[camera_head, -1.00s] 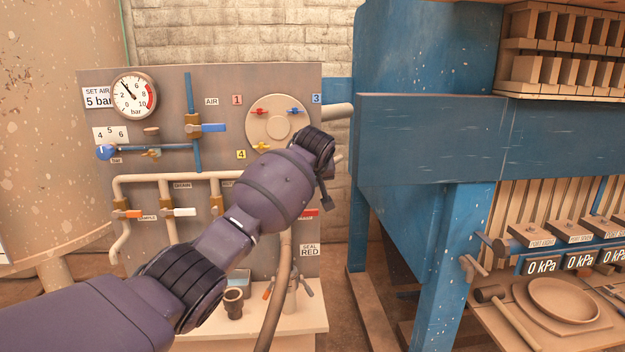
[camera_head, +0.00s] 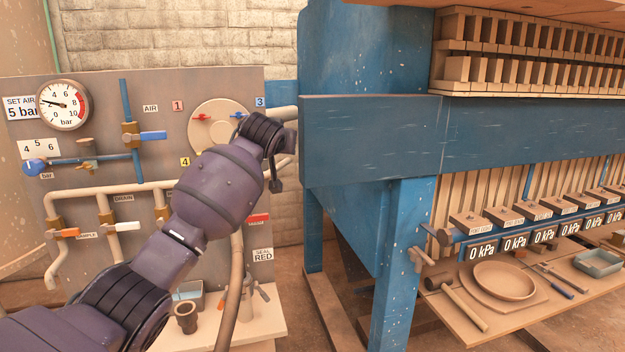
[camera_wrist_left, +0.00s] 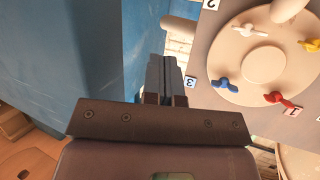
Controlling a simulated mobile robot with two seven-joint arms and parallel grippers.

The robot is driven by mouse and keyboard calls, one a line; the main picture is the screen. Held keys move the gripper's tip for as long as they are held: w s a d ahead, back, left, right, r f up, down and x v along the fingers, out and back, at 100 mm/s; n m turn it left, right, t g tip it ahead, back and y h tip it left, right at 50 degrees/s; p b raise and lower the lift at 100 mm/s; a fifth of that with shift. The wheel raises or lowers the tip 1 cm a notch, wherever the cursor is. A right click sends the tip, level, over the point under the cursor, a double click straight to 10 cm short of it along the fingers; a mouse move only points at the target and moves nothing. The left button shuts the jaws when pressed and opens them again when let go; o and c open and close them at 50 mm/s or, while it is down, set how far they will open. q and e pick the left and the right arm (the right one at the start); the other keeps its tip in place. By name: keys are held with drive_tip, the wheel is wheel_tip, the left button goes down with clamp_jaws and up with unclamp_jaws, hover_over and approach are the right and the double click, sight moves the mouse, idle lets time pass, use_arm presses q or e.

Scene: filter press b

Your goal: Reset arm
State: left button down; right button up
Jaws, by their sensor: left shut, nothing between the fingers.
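My left arm (camera_head: 215,190) comes in from the lower left in the head view and reaches up in front of the valve panel (camera_head: 95,155). My right gripper is not in view.
The blue press beam (camera_head: 400,135) and post (camera_head: 400,265) stand right of my arm. A shelf (camera_head: 478,325) holds a mallet (camera_head: 455,297) and a round dish (camera_head: 504,280). A hose (camera_head: 232,290) hangs below my forearm. The pressure gauge (camera_head: 62,104) needle points left, near 2.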

use_arm(q)
drive_tip(key=s+a+f+m+t+h, duration=0.15)
drive_tip(key=s+a+f, duration=0.35)
drive_tip(key=s+f, duration=0.65)
drive_tip(key=s+a+f+m+t+h, duration=0.15)
drive_tip(key=s+a+f, duration=0.25)
drive_tip(key=s+f, duration=0.7)
drive_tip(key=s+a+f+n+g+y, duration=0.1)
drive_tip(key=s+a+f, duration=0.2)
drive_tip(key=s+f, duration=0.6)
drive_tip(key=s+a+f+n+g+y, duration=0.1)
drive_tip(key=s+a+f+g+y, duration=0.1)
drive_tip(key=s+f, duration=0.7)
drive_tip(key=s+a+f+n+g+y, duration=0.1)
drive_tip(key=s+a+f+g, duration=0.1)
drive_tip(key=s+a+f, duration=0.3)
drive_tip(key=s+f, duration=0.4)
drive_tip(key=s, duration=0.1)
drive_tip(key=shift+s+f+n, duration=0.25)
drive_tip(key=shift+s+n, duration=0.1)
drive_tip(key=shift+n, duration=0.05)
drive_tip(key=shift+a, duration=0.1)
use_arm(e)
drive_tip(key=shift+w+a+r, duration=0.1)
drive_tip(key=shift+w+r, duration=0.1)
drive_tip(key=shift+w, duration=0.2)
